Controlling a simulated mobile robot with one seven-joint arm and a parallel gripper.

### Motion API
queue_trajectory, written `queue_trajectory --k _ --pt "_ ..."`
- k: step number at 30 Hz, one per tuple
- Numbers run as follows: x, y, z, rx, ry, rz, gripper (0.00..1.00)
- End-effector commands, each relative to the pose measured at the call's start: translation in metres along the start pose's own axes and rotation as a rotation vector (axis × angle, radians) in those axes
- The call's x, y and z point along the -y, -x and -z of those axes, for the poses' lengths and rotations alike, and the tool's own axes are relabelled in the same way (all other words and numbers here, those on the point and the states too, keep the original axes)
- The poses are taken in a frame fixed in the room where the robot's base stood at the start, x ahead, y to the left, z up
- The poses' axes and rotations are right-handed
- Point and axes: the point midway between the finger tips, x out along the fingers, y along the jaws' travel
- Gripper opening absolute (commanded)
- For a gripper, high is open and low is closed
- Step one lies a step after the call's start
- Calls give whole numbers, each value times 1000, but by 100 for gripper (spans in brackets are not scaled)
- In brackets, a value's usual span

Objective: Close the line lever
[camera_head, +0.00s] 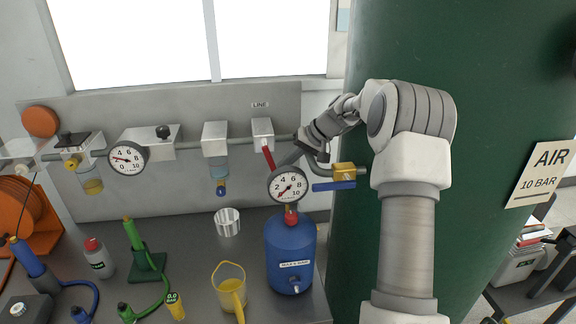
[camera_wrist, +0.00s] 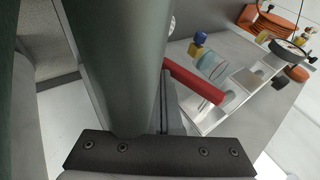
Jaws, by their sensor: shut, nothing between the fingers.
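The line lever is a red handle (camera_head: 268,156) on the grey block (camera_head: 262,130) under the LINE label. It hangs down from the block, slanting slightly right. In the wrist view the red lever (camera_wrist: 195,82) crosses the middle diagonally. My gripper (camera_head: 287,160) is shut and empty, just right of the lever, with its tips close to it. I cannot tell whether they touch it. The round gauge (camera_head: 288,184) stands in front just below and may hide part of the tips.
A blue tank (camera_head: 291,252) stands below the gauge. A brass valve with a blue handle (camera_head: 335,186) is right of my gripper. The large green tank (camera_head: 475,90) fills the right. A steel cup (camera_head: 227,222) and yellow jug (camera_head: 230,285) stand on the bench.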

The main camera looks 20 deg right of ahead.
Motion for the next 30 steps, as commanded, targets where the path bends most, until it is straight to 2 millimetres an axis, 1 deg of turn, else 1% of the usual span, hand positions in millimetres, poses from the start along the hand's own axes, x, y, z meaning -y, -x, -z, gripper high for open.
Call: queue_trajectory --k 1,9,30 --pt "1 -5 -1 0 4 1 0" --pt "2 -11 -3 0 4 -1 0" --pt "4 -13 -4 1 3 -2 0"
